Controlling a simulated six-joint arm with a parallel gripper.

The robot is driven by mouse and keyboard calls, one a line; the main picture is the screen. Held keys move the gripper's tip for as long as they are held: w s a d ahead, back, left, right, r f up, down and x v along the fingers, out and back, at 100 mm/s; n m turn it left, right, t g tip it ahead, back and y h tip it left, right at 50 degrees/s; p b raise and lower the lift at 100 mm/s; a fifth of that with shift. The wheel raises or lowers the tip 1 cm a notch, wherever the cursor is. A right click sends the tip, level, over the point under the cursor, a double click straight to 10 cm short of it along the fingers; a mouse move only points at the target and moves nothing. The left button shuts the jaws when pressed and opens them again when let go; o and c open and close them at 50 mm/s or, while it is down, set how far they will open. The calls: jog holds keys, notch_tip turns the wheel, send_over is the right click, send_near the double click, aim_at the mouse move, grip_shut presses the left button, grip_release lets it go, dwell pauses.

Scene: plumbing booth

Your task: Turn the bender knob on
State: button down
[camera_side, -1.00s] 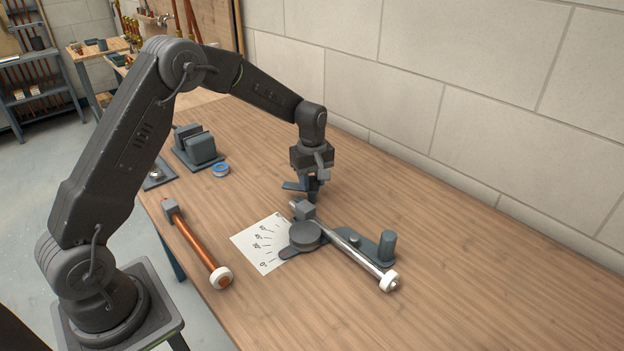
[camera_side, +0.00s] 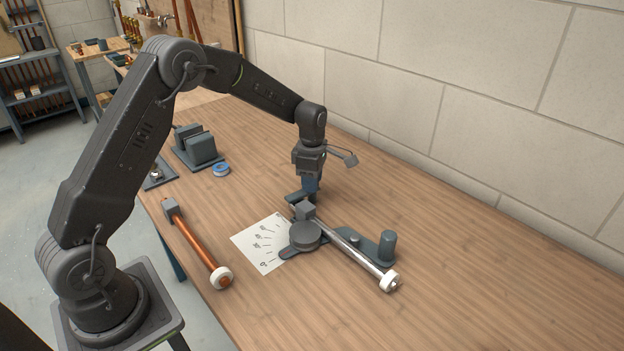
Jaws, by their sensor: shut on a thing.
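The bender lies on the wooden table right of the middle, with a round grey disc (camera_side: 305,236), a silver tube (camera_side: 362,252) ending in a white ring (camera_side: 389,281), and a dark upright post (camera_side: 387,246). A grey block (camera_side: 305,210) sits at the tube's far end. My gripper (camera_side: 300,199) points down just behind this block, shut on a small part there that I take to be the bender knob. The fingers mostly hide the knob, so its setting cannot be told.
A printed angle sheet (camera_side: 260,243) lies left of the disc. A copper tube (camera_side: 195,240) with a grey block and white end lies further left. A grey vise (camera_side: 197,147) and a blue tape roll (camera_side: 221,169) stand behind. The right of the table is clear, up to the wall.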

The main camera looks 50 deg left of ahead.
jog(key=shift+n, duration=0.7)
jog(key=c, duration=0.8)
grip_release()
jog(key=shift+o, duration=0.2)
jog(key=shift+r, duration=0.1)
notch_tip(320, 180, up, 14)
jog(key=shift+s, duration=0.1)
